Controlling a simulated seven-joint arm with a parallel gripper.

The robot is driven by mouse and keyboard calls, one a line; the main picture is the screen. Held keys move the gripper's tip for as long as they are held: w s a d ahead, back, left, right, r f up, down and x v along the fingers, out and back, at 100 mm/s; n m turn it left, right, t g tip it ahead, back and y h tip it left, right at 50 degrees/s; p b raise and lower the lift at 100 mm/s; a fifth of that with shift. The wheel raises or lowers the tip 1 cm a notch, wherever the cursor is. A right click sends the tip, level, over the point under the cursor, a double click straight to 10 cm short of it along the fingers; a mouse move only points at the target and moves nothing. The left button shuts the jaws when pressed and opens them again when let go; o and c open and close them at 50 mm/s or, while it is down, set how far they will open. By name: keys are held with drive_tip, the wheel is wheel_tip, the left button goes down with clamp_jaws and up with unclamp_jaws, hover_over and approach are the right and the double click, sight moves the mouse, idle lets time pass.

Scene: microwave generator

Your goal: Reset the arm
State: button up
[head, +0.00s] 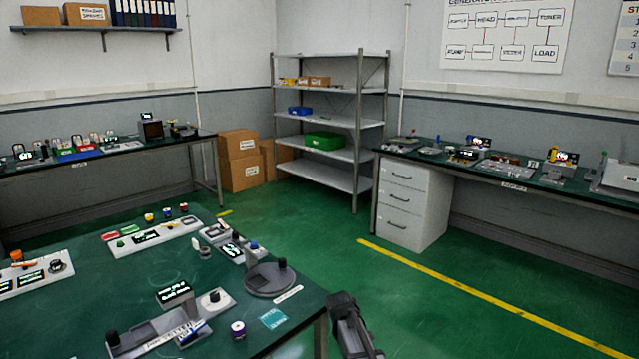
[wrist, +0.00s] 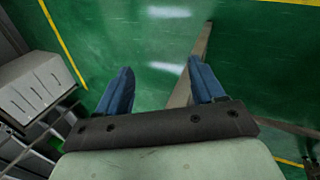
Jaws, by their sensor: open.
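My gripper shows in the wrist view (wrist: 160,88), with its two blue fingers spread apart and nothing between them. In the head view, a dark part of my arm (head: 352,325) stands at the bottom, just right of the table corner and clear of the table. The fingertips cannot be made out in the head view.
A green-topped table (head: 90,318) with several devices fills the lower left, its right corner close to my arm. A white drawer unit (head: 411,206) stands under the right bench. A metal shelf (head: 340,155) is at the back. Open green floor (head: 430,315) lies right of my arm.

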drive_tip(key=s+d+f+m+g, duration=0.3)
drive_tip(key=s+f, duration=0.8)
drive_tip(key=s, duration=0.2)
drive_tip(key=s+d+f+m+g, duration=0.2)
drive_tip(key=s+d+f, duration=0.1)
drive_tip(key=s+f, duration=0.9)
drive_tip(key=s+f+m+g+y, duration=0.1)
drive_tip(key=s+f+m+g, duration=0.1)
drive_tip(key=s, duration=1.2)
drive_tip(key=s+f+m+g+y, duration=0.1)
drive_tip(key=s+f+m+g, duration=0.2)
drive_tip(key=s, duration=1.1)
drive_tip(key=shift+d+f+m+y, duration=0.3)
drive_tip(key=shift+d+f, duration=0.15)
